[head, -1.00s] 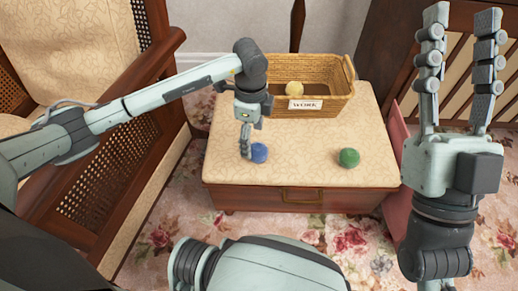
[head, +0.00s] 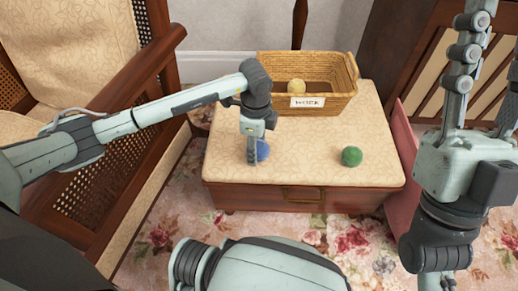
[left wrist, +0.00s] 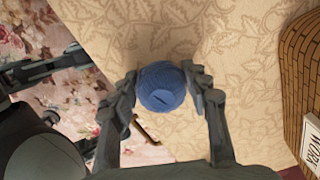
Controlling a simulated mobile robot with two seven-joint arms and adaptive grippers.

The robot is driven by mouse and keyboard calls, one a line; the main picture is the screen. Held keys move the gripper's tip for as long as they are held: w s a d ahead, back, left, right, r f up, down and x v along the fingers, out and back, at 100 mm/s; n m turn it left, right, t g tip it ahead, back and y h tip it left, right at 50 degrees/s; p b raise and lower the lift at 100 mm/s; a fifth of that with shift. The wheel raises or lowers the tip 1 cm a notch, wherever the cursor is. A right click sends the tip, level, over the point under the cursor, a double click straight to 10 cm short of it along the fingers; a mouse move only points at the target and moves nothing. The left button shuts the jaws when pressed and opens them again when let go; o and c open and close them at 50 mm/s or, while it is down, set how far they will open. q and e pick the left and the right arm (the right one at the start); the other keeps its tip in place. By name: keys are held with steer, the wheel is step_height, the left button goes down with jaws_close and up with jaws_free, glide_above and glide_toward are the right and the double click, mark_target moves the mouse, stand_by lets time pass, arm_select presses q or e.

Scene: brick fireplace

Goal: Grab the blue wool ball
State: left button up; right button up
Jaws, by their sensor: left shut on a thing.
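The blue wool ball (head: 262,150) is at the left part of the cushioned top of a low chest (head: 330,172). In the left wrist view the blue ball (left wrist: 161,87) sits between the two fingers of my left gripper (left wrist: 160,92), which are closed on its sides. In the head view my left gripper (head: 254,152) points down and hides part of the ball. The ball appears to be at the cushion's surface; I cannot tell whether it is lifted. My right gripper (head: 484,75) points up at the right, its fingers spread apart and empty.
A wicker basket (head: 340,98) with a label and a cream ball (head: 296,87) stands at the back of the chest. A green ball (head: 352,156) lies at the right. A wooden armchair (head: 100,170) is at the left. The cushion's middle is clear.

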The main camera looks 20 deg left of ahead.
arm_select(q)
steer(key=shift+c, duration=1)
